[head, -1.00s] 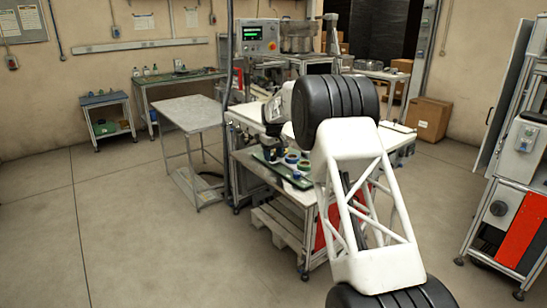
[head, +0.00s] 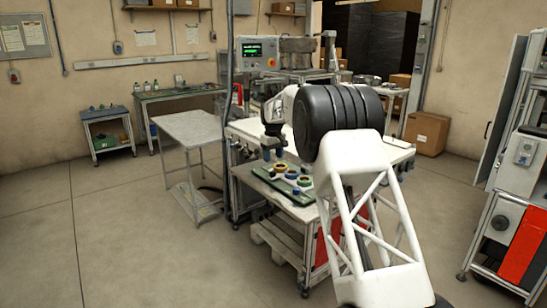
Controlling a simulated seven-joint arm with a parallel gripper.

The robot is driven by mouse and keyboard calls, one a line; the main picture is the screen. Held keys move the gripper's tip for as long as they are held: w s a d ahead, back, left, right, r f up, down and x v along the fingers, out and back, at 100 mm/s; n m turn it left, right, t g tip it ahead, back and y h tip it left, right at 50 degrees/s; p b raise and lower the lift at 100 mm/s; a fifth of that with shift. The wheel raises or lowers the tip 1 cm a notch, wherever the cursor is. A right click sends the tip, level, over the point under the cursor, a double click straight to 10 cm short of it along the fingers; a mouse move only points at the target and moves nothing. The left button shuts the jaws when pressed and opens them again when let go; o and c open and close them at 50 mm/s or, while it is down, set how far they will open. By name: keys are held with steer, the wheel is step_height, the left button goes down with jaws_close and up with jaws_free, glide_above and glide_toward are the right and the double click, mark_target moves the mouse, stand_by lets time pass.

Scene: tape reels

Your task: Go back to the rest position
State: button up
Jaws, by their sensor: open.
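My gripper (head: 272,154) hangs over the left back part of the work table, its two dark fingers pointing down and apart. Nothing shows between the fingers. A green tray (head: 262,174) lies on the table below and to the right of it. The gripper appears above the tray, clear of the reels. My white and black arm hides the right part of the table.
The work table (head: 247,186) has a control box with a green screen (head: 252,49) behind it. A bare grey side table (head: 196,127) stands to the left. A machine cabinet (head: 515,235) stands at the right. The floor at the left is open.

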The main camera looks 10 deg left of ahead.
steer(key=s+d+r+m, duration=0.2)
steer(key=s+d+r, duration=1)
steer(key=s, duration=0.3)
steer(key=s+d+r+m+t, duration=0.1)
steer(key=s+d+r, duration=0.3)
steer(key=s, duration=0.5)
steer(key=s+d+r+m, duration=0.1)
steer(key=s+d, duration=0.5)
steer(key=s, duration=0.3)
steer(key=s+d+f+m+t, duration=0.1)
steer(key=s+d, duration=0.3)
steer(key=s, duration=0.7)
steer(key=s+d+f+m, duration=0.1)
steer(key=s+d+m, duration=0.15)
steer(key=s, duration=0.85)
steer(key=s+d+f, duration=0.1)
steer(key=s+f, duration=0.2)
steer(key=s, duration=0.3)
steer(key=s+d+f+m, duration=0.1)
steer(key=s+d+f, duration=0.1)
steer(key=s, duration=0.5)
steer(key=s+d+f, duration=0.1)
steer(key=s+f, duration=0.3)
steer(key=s, duration=0.3)
steer(key=shift+s+d+t, duration=0.15)
steer(key=shift+d+t, duration=0.1)
steer(key=shift+t, duration=0.05)
steer(key=shift+r+m, duration=0.1)
steer(key=shift+m, duration=0.15)
